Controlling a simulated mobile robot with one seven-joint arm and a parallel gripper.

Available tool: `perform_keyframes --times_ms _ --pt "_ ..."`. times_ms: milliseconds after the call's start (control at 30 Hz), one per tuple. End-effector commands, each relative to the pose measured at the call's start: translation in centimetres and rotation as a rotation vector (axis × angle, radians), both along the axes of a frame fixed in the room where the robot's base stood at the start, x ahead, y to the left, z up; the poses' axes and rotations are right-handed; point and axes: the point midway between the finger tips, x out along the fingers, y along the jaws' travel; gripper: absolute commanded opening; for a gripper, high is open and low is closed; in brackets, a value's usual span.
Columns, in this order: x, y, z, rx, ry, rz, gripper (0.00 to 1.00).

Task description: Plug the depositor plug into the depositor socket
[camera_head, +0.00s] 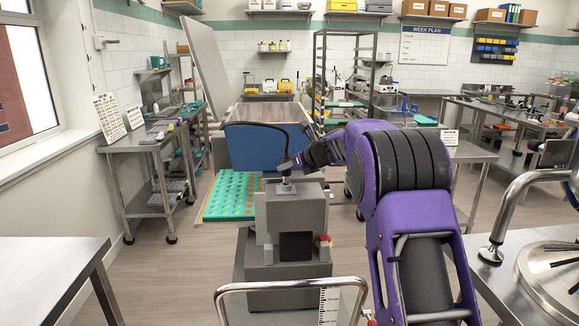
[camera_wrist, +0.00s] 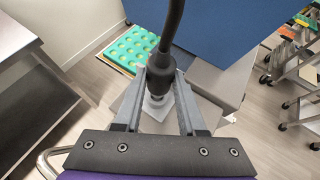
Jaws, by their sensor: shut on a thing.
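The depositor plug (camera_wrist: 160,68) is a dark cylinder with a thick black cable rising from its top. My gripper (camera_wrist: 160,76) is shut on it, with one finger on each side. In the head view my gripper (camera_head: 291,164) is above the grey block-shaped machine (camera_head: 292,212). Directly below the plug is a light plate with a small round grey fitting (camera_wrist: 155,98), seemingly the depositor socket, on top of the machine; its plate also shows in the head view (camera_head: 286,188). The plug looks roughly upright over the fitting. I cannot tell whether it is seated or just above.
A blue housing (camera_head: 255,147) stands behind, with the black cable (camera_head: 262,124) arching along it. A teal tray with orange spots (camera_head: 230,196) lies to its left. A metal rail (camera_head: 290,284) and a red button (camera_head: 324,240) are at the machine's front and right.

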Motion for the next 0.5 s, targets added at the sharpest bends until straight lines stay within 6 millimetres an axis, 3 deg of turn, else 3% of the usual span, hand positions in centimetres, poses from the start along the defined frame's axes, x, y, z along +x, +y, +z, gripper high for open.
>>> perform_keyframes --times_ms 500 --pt "0.0 0.0 -2.0 0.001 0.001 -0.001 0.0"
